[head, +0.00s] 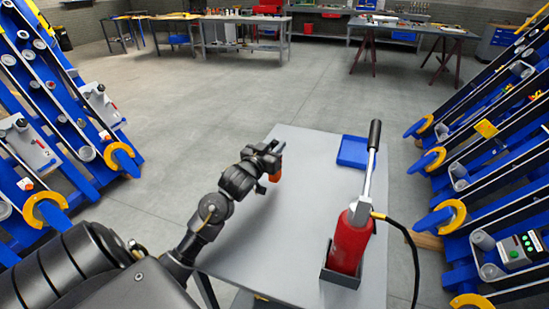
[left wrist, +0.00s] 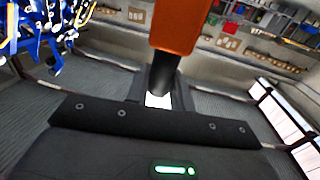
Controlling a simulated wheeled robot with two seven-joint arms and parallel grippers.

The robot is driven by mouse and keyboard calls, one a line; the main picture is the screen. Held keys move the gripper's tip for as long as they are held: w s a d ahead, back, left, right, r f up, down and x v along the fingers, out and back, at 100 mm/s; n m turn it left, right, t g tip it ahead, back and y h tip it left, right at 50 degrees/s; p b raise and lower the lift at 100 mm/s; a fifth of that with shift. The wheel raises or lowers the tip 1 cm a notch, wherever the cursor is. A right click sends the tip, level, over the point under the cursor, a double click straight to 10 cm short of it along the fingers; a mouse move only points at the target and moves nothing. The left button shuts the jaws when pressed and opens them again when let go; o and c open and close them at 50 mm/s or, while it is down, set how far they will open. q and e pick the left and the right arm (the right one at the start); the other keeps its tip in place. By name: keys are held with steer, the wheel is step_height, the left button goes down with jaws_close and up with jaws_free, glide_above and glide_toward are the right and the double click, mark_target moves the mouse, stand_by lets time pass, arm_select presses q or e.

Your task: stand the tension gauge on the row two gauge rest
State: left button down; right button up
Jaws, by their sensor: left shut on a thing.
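My left gripper (head: 272,166) is over the far left part of the grey table (head: 225,250). It is shut on an orange thing (head: 275,177), which looks like the tension gauge. In the left wrist view the orange body (left wrist: 178,28) is close to the camera, with a dark round stem (left wrist: 162,72) below it in the picture. Its face or dial does not show. In the head view the gripper hides much of it, and I cannot tell its height above the table. I cannot make out the row two gauge rest. My right gripper is not in view.
A red hand pump (head: 352,240) with a tall lever and black hose stands in a holder at the table's front right. A blue tray (head: 353,151) lies at the far right corner. Blue machine rows flank both sides (head: 60,130) (head: 490,180). The floor beyond is clear.

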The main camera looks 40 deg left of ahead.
mark_target(274, 179)
arm_select(q)
steer(key=shift+w+a+f, duration=0.35)
steer(key=shift+w+f, duration=0.1)
steer(key=shift+f, duration=0.25)
steer(key=shift+w+a+f, duration=0.1)
steer(key=shift+w+f, duration=0.1)
steer(key=shift+f, duration=1.5)
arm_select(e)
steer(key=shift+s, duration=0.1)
arm_select(q)
steer(key=c, duration=1.7)
jaws_free()
steer(key=shift+f, duration=0.2)
steer(key=o, duration=0.5)
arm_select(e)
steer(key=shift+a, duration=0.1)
arm_select(q)
steer(key=shift+r, duration=0.1)
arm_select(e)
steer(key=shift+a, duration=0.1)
